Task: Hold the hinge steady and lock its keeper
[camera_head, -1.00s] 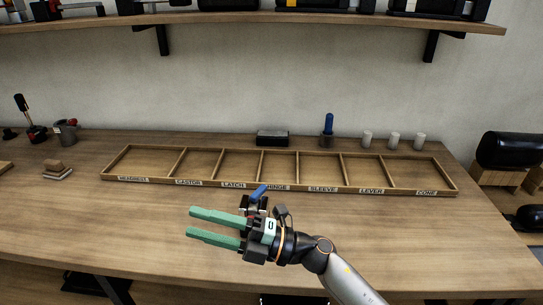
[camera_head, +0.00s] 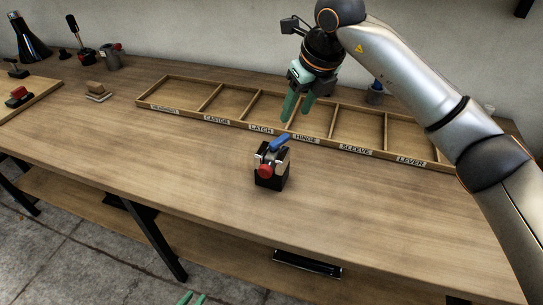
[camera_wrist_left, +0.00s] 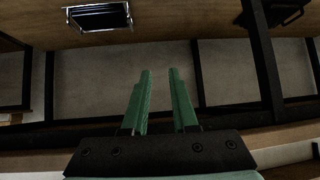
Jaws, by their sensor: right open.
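The hinge (camera_head: 271,168) stands on the open table top in the head view, in front of the tray. It has a black block base, metal parts, a blue lever on top and a red knob facing the front. Which part is the keeper I cannot tell. My right gripper (camera_head: 298,108) is open and empty, above and behind the hinge, its green fingers pointing down over the tray. My left gripper shows only its fingertips (camera_head: 191,298) at the bottom edge, below the table front. In the left wrist view its fingers (camera_wrist_left: 160,84) are apart with nothing between them.
A wooden compartment tray (camera_head: 285,131) with labels runs along the back of the table. The table (camera_head: 180,165) is clear around the hinge.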

